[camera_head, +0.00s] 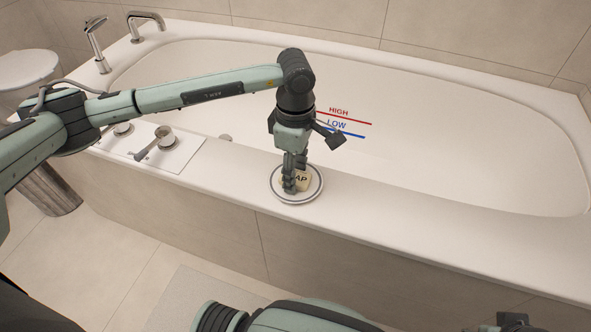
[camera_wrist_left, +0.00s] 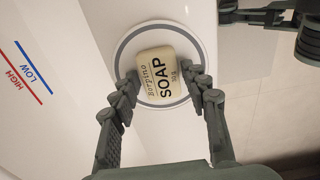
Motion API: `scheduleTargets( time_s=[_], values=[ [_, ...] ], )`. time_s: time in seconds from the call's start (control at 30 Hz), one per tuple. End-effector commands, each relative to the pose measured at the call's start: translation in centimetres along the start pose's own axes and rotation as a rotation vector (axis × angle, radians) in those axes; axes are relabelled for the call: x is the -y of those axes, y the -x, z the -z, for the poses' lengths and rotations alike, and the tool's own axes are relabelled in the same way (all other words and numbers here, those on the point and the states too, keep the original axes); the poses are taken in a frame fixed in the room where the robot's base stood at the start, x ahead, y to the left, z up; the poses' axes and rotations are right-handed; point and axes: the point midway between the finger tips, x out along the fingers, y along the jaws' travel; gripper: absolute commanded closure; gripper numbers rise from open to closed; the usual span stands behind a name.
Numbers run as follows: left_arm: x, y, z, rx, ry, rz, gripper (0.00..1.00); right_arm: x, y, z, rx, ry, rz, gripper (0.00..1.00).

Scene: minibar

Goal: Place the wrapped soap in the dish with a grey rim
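The wrapped soap (camera_head: 302,181) is a cream block with dark print. It also shows in the left wrist view (camera_wrist_left: 160,77), label facing up. It is over the round white dish with a grey rim (camera_head: 290,200), well inside the rim in the left wrist view (camera_wrist_left: 198,112). My left gripper (camera_head: 295,180) points down over the dish. Whether the soap rests fully on the dish is hard to see. My right gripper (camera_head: 513,322) shows only partly at the bottom right; its opening is unclear.
The dish stands on the bathtub's front ledge (camera_head: 400,227), clear to the right. The tub basin (camera_head: 450,140) lies behind, with red HIGH and blue LOW lines (camera_head: 343,129). Taps (camera_head: 170,143) stand left on the ledge. A metal bin (camera_head: 50,190) is at far left.

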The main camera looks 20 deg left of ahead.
Motion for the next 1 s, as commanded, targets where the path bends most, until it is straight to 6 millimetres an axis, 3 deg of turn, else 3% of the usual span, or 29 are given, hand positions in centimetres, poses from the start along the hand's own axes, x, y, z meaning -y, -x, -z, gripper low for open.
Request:
scheduleTargets(
  time_s=[0.43,0.57,1.0],
  values=[
    [0.0,0.3,0.0,0.000,0.000,0.000,0.42,-0.1,0.1,0.3,-0.006,0.002,0.000,0.67],
    [0.0,1.2,0.0,0.000,0.000,0.000,0.42,0.4,-2.1,0.6,0.006,0.006,0.013,0.67],
    [-0.1,10.5,0.0,0.000,-0.001,-0.004,0.42,0.3,-1.7,0.4,0.001,0.004,0.008,0.67]
  ],
)
